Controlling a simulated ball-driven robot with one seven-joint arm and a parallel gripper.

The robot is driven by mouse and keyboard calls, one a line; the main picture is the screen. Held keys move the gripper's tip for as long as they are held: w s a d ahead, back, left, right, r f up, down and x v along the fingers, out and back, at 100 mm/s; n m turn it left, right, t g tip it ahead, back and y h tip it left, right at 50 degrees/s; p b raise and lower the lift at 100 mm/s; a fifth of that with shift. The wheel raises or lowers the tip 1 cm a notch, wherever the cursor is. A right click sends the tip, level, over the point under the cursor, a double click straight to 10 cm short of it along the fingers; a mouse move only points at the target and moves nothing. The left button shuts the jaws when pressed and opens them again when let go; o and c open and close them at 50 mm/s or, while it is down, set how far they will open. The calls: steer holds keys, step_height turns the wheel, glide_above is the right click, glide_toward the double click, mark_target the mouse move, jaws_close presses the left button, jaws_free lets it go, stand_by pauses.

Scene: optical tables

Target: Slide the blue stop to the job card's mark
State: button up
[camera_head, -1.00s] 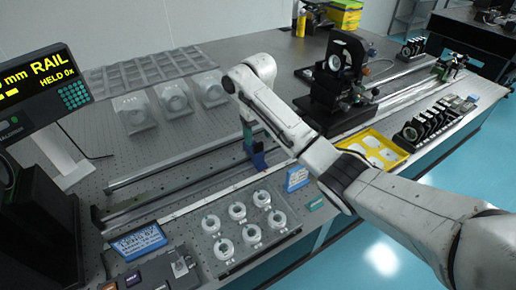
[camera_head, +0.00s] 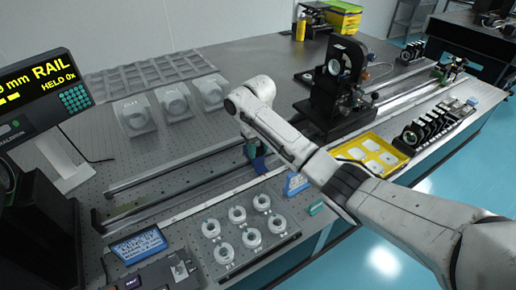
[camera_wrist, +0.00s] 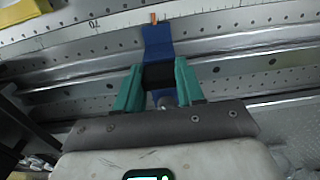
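The blue stop (camera_wrist: 158,42) sits on the long metal rail, with a small orange tip by the engraved scale (camera_wrist: 95,24) in the wrist view. In the head view the stop (camera_head: 259,164) shows just under my gripper (camera_head: 250,148), on the rail's front side. In the wrist view the teal fingers of my gripper (camera_wrist: 159,85) stand on both sides of the stop's black block (camera_wrist: 159,76) and appear to touch it.
A RAIL display (camera_head: 40,85) stands at left, its number partly cut off. A plate with several white rings (camera_head: 270,245) lies in front of the rail. A black optical mount (camera_head: 335,95) stands right of my arm, near a yellow tray (camera_head: 405,154).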

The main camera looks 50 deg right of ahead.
jaws_close()
steer(key=d, duration=0.2)
steer(key=s+d, duration=0.1)
steer(key=d, duration=0.2)
steer(key=s+d, duration=0.1)
steer(key=d, duration=0.2)
steer(key=shift+s+d, duration=0.15)
steer(key=o, duration=0.6)
jaws_free()
steer(key=shift+c, duration=0.2)
